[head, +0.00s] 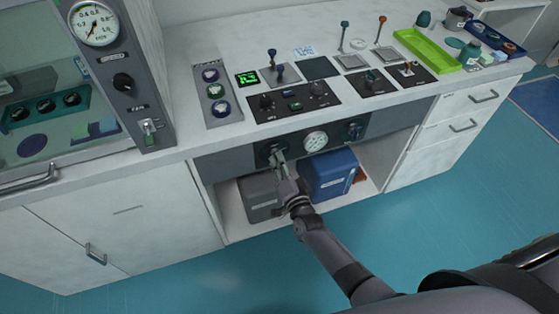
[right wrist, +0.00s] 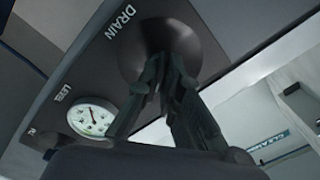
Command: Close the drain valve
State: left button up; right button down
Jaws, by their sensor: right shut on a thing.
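The drain valve (head: 270,147) is at the left end of the dark panel (head: 335,139) under the worktop's front edge. In the right wrist view a dark round base (right wrist: 185,32) sits beside the label "DRAIN" (right wrist: 121,21). My right gripper (head: 277,157) reaches up to the valve from the front. In the right wrist view its fingers (right wrist: 168,68) are shut on the valve's handle, in front of the round base. The fingers hide most of the handle, so I cannot tell its exact angle. My left gripper is not in view.
A round white gauge (head: 315,141) is right of the valve, and another dark control (head: 354,130) is farther right. Below, a grey box (head: 258,196) and a blue box (head: 331,174) stand in the open shelf. Control panels cover the worktop above.

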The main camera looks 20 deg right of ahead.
jog(key=n+p, duration=0.1)
jog(key=n, duration=1)
dwell(0.6)
jog(key=c, duration=1.8)
grip_release()
jog(key=shift+o, duration=0.2)
jog(key=s, duration=1.2)
jog(key=shift+d, duration=0.2)
jog(key=shift+f, duration=0.1)
